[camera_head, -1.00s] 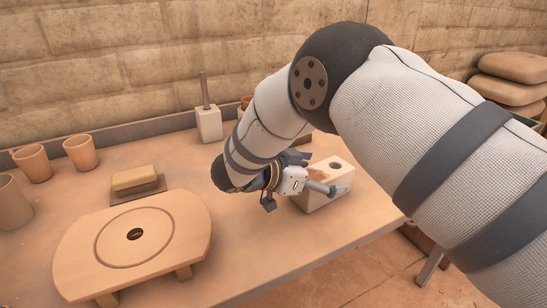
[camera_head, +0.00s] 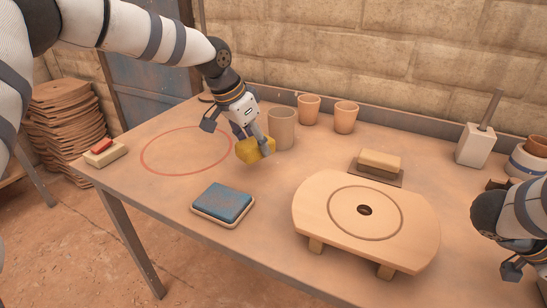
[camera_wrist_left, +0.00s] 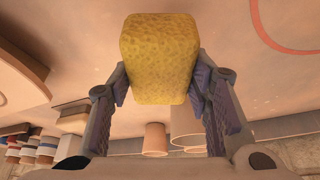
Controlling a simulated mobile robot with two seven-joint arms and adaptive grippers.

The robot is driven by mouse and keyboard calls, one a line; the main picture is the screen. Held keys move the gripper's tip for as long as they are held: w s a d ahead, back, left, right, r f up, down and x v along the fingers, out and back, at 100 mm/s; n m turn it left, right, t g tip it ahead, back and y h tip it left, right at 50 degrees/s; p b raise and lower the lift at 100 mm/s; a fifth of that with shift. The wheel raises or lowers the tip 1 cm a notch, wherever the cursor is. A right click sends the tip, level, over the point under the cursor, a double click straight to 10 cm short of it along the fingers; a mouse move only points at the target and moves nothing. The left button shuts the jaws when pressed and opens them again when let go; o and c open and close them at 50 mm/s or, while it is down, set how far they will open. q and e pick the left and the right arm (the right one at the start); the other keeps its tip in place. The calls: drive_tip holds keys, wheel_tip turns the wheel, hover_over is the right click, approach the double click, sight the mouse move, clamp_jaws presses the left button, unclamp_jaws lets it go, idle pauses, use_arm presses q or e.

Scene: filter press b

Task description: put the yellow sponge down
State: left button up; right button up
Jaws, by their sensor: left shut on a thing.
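The yellow sponge (camera_head: 252,151) is a rough block gripped between the fingers of my left gripper (camera_head: 257,138). In the left wrist view the sponge (camera_wrist_left: 160,55) sits between both fingers, with the table behind it. In the head view it appears just right of the red ring (camera_head: 146,165) marked on the table and in front of a grey-brown cup (camera_head: 281,129). How high it is above the table is hard to tell. My right gripper (camera_head: 524,272) is cut off at the right edge, and its jaws do not show clearly.
A blue sponge (camera_head: 222,201) lies on a small tray (camera_head: 205,213) nearer the front. A round-topped wooden board (camera_head: 320,215) is to the right, with a tan block (camera_head: 380,160) behind it. Two terracotta cups (camera_head: 309,109) stand at the back. The ring's inside looks clear.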

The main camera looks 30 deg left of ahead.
sight(255, 155)
use_arm(q)
drive_tip(key=shift+f, duration=2.15)
drive_tip(key=shift+f, duration=0.1)
drive_tip(key=o, duration=1.1)
drive_tip(key=shift+r, duration=0.3)
drive_tip(key=v, duration=1.1)
drive_tip(key=shift+s+r, duration=0.25)
drive_tip(key=shift+r, duration=0.05)
